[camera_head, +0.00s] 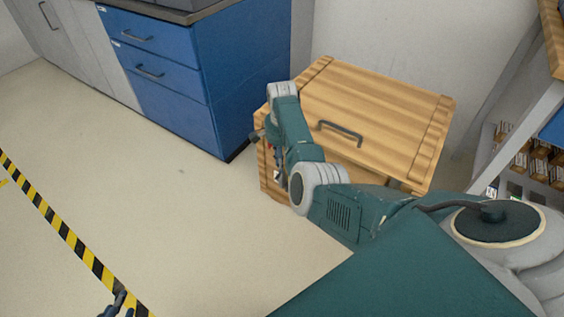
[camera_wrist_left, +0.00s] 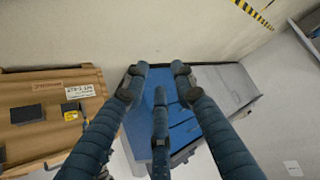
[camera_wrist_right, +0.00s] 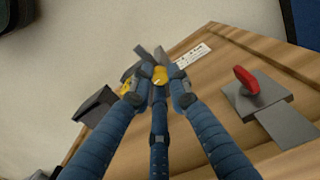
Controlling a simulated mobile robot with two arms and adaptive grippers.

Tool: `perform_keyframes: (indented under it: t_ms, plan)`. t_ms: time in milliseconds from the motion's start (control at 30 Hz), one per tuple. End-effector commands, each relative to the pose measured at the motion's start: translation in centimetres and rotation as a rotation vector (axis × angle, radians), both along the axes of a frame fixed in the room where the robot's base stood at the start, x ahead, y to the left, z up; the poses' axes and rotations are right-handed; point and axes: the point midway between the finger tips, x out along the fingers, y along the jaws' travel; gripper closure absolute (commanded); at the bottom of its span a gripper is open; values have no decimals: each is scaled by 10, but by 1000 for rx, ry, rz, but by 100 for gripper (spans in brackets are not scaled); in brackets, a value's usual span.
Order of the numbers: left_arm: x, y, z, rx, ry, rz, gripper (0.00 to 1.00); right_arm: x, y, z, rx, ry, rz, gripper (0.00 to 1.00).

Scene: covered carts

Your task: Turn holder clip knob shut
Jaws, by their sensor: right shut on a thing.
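The yellow knob (camera_wrist_right: 160,76) is at the centre of the right wrist view, beside grey metal parts of the holder clip (camera_wrist_right: 150,56) on the wooden side of the covered cart (camera_wrist_right: 215,60). My right gripper (camera_wrist_right: 157,84) is shut on the knob, its fingertips around it. In the head view my right arm hides most of this side of the cart (camera_head: 385,95). My left gripper (camera_head: 118,303) is at the bottom left of the head view, away from the cart. In the left wrist view its fingers (camera_wrist_left: 158,76) are spread and empty.
A red knob (camera_wrist_right: 246,80) on a grey plate and a dark block (camera_wrist_right: 95,106) are on the cart's side. The cart's lid has a dark handle (camera_head: 341,132). A blue cabinet (camera_head: 190,70) stands close behind.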

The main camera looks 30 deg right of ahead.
Motion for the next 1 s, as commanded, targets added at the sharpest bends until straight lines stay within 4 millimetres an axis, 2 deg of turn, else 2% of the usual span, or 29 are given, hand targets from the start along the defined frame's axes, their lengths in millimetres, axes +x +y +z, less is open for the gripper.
perform_keyframes:
  t_ms: [167, 267, 433, 733, 800, 1000]
  plan:
    - [-30, 10, -17, 30, 138, 11, 73, 0, 1, 2, 2, 1, 42, 100]
    - [-57, 19, -29, 54, 251, 20, 73, -1, 1, 2, 1, 3, 81, 100]
    - [-118, 37, -45, 102, 489, 39, 73, -1, 0, 3, 2, 4, 168, 100]
    - [-116, 36, -24, 100, 481, 38, 73, -1, 0, 4, 2, 5, 373, 100]
    - [-110, 35, -49, 103, 499, 37, 73, -1, 0, 3, 2, 5, 441, 100]
    - [-103, 33, -90, 103, 516, 33, 73, -1, 0, 3, 2, 4, 631, 100]
